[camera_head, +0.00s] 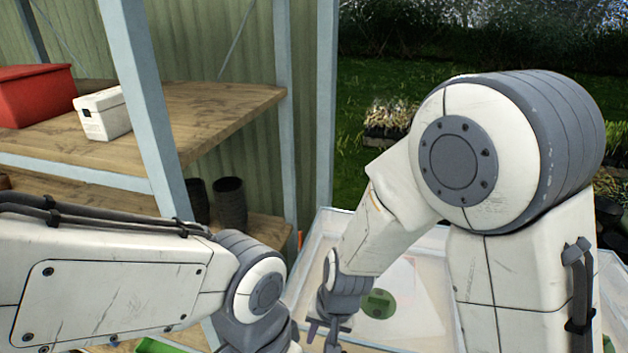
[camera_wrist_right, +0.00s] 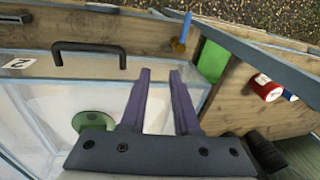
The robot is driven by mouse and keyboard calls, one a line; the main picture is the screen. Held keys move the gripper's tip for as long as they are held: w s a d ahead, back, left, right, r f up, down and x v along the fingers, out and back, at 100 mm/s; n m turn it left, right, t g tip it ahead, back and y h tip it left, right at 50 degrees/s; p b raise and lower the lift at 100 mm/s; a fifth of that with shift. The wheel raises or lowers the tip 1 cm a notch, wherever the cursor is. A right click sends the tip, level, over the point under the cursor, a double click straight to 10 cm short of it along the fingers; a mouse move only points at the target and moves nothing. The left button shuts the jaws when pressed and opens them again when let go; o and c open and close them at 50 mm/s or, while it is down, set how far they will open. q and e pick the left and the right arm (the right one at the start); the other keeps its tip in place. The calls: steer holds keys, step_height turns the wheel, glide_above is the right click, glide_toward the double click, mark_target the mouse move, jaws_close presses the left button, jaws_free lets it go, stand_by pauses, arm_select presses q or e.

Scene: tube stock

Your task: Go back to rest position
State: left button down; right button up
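My right gripper (camera_head: 322,337) hangs low in the middle of the head view, over a clear-walled bin (camera_head: 318,222); its fingers are partly cut off by the lower edge. In the right wrist view its two purple fingers (camera_wrist_right: 160,75) stand apart with nothing between them. A round green object (camera_head: 378,304) lies in the bin to the right of the gripper, and it also shows in the right wrist view (camera_wrist_right: 93,121). My left arm reaches in from the left, and its gripper is below the head view's edge.
A shelf rack (camera_head: 150,110) stands at the left, with a red box (camera_head: 35,92), a white case (camera_head: 103,113) and dark pots (camera_head: 230,203). The right wrist view shows a black handle (camera_wrist_right: 90,47), a red can (camera_wrist_right: 265,87) and a blue upright item (camera_wrist_right: 183,32).

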steer(key=d+r+n+t+h, duration=0.1)
steer(key=d+r, duration=0.2)
steer(key=d, duration=0.6)
steer(key=d+r+n+h, duration=0.1)
steer(key=d+r, duration=0.3)
steer(key=d, duration=0.4)
steer(key=s+a+r+n+g+y+b, duration=0.1)
steer(key=s+a+n+b, duration=0.3)
steer(key=s+a, duration=0.9)
steer(key=s+n+g, duration=0.1)
steer(key=n, duration=0.2)
steer(key=shift+s+r+n, duration=0.2)
steer(key=shift+s+n, duration=0.1)
steer(key=shift+a, duration=0.1)
